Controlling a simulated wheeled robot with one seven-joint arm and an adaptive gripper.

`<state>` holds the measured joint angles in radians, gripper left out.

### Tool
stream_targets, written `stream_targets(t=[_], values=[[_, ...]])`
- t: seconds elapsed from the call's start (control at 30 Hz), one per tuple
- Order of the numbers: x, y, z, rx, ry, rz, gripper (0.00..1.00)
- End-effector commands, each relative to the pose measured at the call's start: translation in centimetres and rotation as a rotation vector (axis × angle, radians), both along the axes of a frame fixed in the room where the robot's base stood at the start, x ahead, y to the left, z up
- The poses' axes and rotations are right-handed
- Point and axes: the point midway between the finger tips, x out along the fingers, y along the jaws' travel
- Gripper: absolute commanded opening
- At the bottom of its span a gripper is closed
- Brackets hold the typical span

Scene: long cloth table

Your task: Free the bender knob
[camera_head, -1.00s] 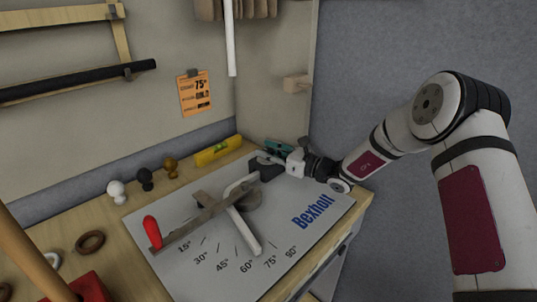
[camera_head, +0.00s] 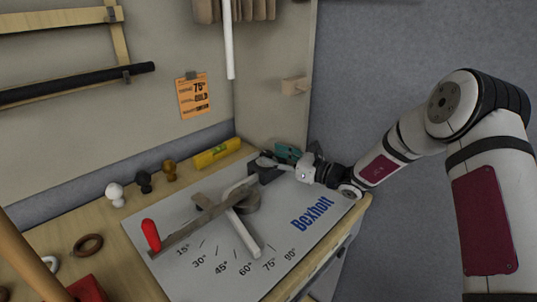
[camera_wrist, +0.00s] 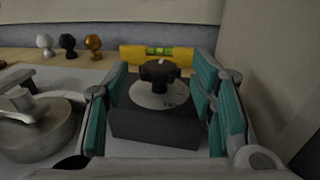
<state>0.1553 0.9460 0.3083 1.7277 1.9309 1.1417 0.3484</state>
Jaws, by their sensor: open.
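The bender (camera_head: 215,215) lies on a grey plate with angle marks, with a red-handled lever (camera_head: 151,234) and a white tube (camera_head: 243,230) across it. Its black knob (camera_wrist: 160,73) sits on a pale round dial (camera_wrist: 158,94) on a dark block (camera_wrist: 152,128), seen in the wrist view. The block (camera_head: 265,172) is partly hidden by my gripper in the head view. My gripper (camera_wrist: 162,105) is open, its teal-padded fingers standing left and right of the knob and block. I cannot tell whether either finger touches.
A yellow level (camera_head: 216,153) lies behind the block. White, black and gold ball knobs (camera_head: 144,181) stand along the back left. An orange card (camera_head: 194,97) hangs on the back wall; a side panel (camera_head: 275,100) rises close behind my gripper.

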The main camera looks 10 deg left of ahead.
Motion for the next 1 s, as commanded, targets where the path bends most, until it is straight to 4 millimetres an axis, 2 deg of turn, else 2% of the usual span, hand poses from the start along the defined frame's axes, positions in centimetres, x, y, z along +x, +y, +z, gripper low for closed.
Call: stream_targets(t=[0.03,0.2,0.4,0.63,0.9,1.0], values=[[-0.4,-1.2,0.0,-0.002,0.001,-0.004,0.51],[-2.0,-4.3,0.0,-0.002,0.001,-0.003,0.51],[-3.4,-6.9,0.0,-0.001,0.000,-0.003,0.51],[-4.0,-7.8,0.0,0.000,-0.001,0.000,0.51],[-4.0,-7.8,0.0,-0.002,-0.002,0.002,0.51],[-4.7,-7.4,0.9,-0.027,-0.022,0.027,0.51]])
